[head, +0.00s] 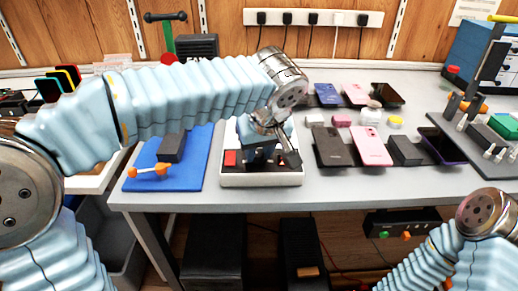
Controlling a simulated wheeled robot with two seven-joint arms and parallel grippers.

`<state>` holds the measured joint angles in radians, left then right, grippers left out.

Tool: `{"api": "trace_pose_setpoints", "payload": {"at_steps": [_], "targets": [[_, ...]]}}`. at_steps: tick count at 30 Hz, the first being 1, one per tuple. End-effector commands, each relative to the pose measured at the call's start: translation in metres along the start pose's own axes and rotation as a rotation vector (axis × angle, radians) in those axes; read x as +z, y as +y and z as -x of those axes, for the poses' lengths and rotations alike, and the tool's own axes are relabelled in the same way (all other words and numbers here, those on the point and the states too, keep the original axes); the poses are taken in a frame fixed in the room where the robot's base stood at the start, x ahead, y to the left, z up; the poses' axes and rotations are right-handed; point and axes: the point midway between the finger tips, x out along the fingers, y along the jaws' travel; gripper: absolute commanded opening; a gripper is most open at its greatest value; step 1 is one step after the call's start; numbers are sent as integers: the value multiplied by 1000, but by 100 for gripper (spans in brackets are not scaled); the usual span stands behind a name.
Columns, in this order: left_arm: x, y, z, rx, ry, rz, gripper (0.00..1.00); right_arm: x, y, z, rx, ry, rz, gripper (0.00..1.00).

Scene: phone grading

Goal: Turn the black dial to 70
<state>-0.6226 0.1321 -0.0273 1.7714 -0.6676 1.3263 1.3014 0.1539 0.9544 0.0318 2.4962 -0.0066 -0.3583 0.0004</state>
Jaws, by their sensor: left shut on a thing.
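A small device with a white base (262,180) stands near the front edge of the grey table. A red block or button (230,158) shows on its left side. My left gripper (264,152) reaches down over the middle of this device and is shut on the black dial there. The gripper and wrist cover most of the dial, so its marks and setting cannot be read. My right arm shows at the lower right, but its gripper is out of view.
A blue mat (196,168) with a black block (171,148) lies left of the device. Several phones, including a pink one (371,146), lie to the right. A dark stand with white pegs (458,135) is at the far right. A power strip (313,18) runs along the wall.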

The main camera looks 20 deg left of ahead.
Motion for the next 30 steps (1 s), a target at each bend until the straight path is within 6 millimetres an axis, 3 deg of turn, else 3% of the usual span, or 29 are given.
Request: {"api": "trace_pose_setpoints", "payload": {"at_steps": [8,30], "targets": [[0,-2,-1,49,1,-114,0,0,3,-7,1,0,-1,100],[-2,-6,0,276,0,-664,0,0,6,-13,2,1,-2,100]]}}
